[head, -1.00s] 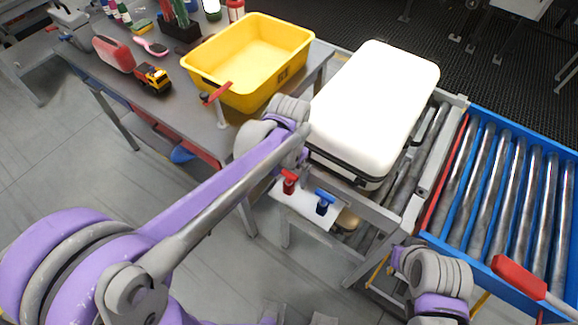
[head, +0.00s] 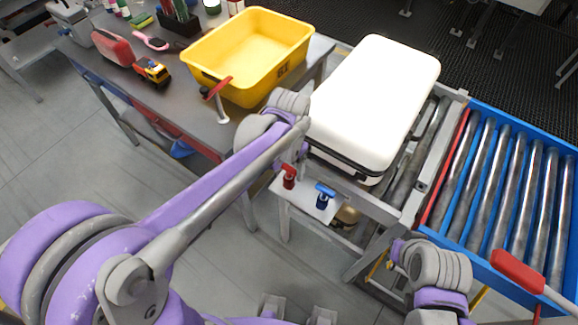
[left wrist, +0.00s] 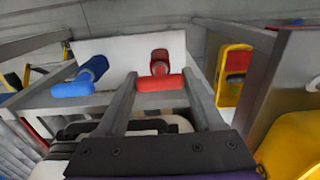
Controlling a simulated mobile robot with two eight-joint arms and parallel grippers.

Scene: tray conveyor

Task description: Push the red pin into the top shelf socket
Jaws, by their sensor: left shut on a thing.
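The red pin (head: 289,176) has a T-shaped handle and stands at the white shelf plate (head: 296,205) below the white case. In the left wrist view its red handle (left wrist: 160,82) lies between the two fingertips of my left gripper (left wrist: 160,78), which is shut on it. The pin's round end (left wrist: 159,56) is against the white plate (left wrist: 127,51); the socket is hidden and I cannot tell how deep the pin sits. A blue pin (head: 325,194) stands beside it, also in the left wrist view (left wrist: 84,80).
A white case (head: 375,100) lies on the roller conveyor (head: 510,200) right above the shelf. A yellow bin (head: 250,50) and a toy truck (head: 152,71) are on the table at left. A red-handled lever (head: 518,271) is at lower right.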

